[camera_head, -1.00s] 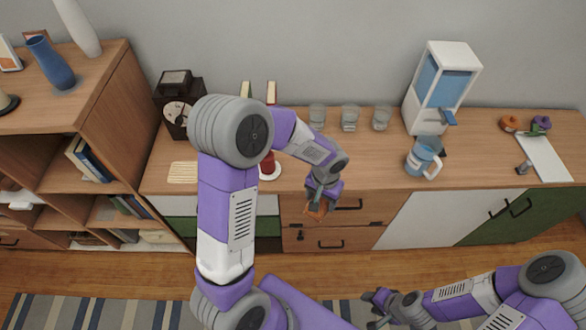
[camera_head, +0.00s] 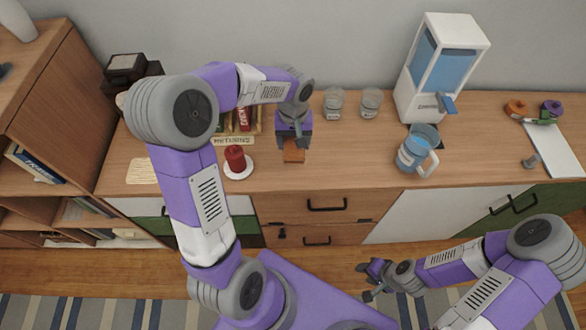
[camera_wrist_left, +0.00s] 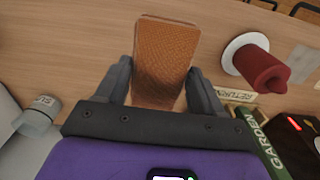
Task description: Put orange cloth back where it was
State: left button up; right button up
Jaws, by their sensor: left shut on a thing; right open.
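The orange cloth (camera_head: 293,155) is over the wooden cabinet top, near its front edge. It shows as a flat, textured orange-brown piece in the left wrist view (camera_wrist_left: 166,60). My left gripper (camera_head: 293,145) is shut on it, with one finger on each side in the left wrist view (camera_wrist_left: 160,85). I cannot tell whether the cloth touches the cabinet top (camera_head: 340,165). My right gripper (camera_head: 370,281) is open and empty, low in front of the cabinet and away from the cloth.
A red candle (camera_head: 235,158) on a white dish stands just left of the cloth. Books and a "RETURN" label (camera_wrist_left: 233,95) lie behind it. Glass jars (camera_head: 333,103), a blue pitcher (camera_head: 417,150) and a water dispenser (camera_head: 440,70) stand to the right. The top between cloth and pitcher is clear.

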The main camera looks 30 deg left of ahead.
pick_arm(q)
jog(key=shift+w+a+f, duration=0.1)
jog(key=shift+a+f, duration=0.1)
jog(key=shift+f, duration=0.25)
notch_tip(320, 180, down, 9)
jog(key=shift+r+b, duration=0.1)
jog(key=shift+b, duration=1.15)
jog(key=shift+f, duration=0.2)
jog(key=o, duration=1.1)
